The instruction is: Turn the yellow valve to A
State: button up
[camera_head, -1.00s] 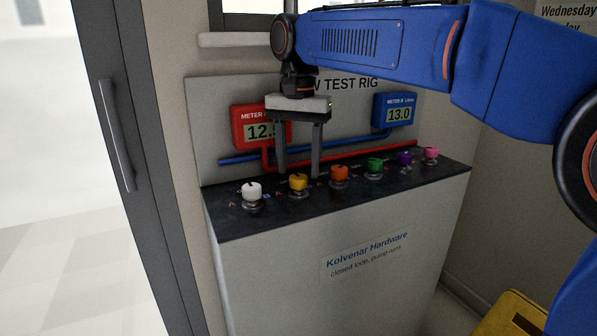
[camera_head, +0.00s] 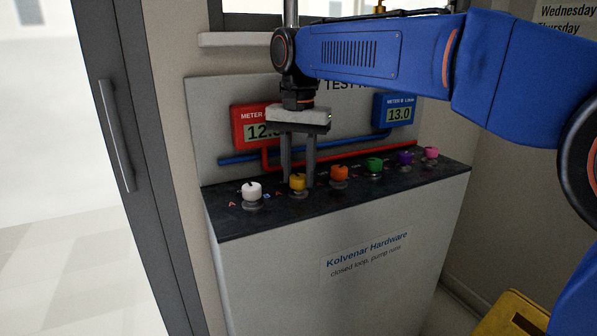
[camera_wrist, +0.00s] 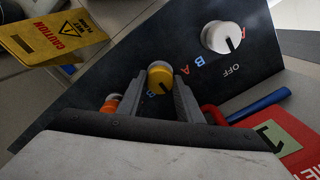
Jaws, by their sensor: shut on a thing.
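The yellow valve (camera_head: 297,181) is a round knob on the dark top of the test rig, second from the left in the row. My gripper (camera_head: 298,184) points down at it, with one finger on each side, and is shut on it. In the wrist view the yellow valve (camera_wrist: 160,76) sits between the two fingers of my gripper (camera_wrist: 160,80). A dark pointer line shows on the knob's top. A blue B shows beside the knob near the fingers, and its other marks are partly hidden.
A white valve (camera_head: 251,191) stands to the left and an orange valve (camera_head: 339,174) to the right, close to my fingers. Green, purple and pink valves continue right. Red meter A (camera_head: 250,114), blue meter B (camera_head: 395,108) and pipes are behind. A yellow caution sign (camera_wrist: 55,38) shows in the wrist view.

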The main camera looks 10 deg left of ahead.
aim_at(299, 176)
jog(key=shift+n, duration=0.3)
jog(key=n, duration=0.5)
jog(key=shift+n, duration=0.3)
jog(key=n, duration=0.5)
jog(key=shift+n, duration=0.4)
jog(key=o, duration=1)
jog(key=shift+o, duration=0.2)
jog(key=shift+r, duration=0.1)
notch_tip(299, 176, up, 17)
jog(key=shift+r, duration=0.15)
jog(key=shift+d, duration=0.1)
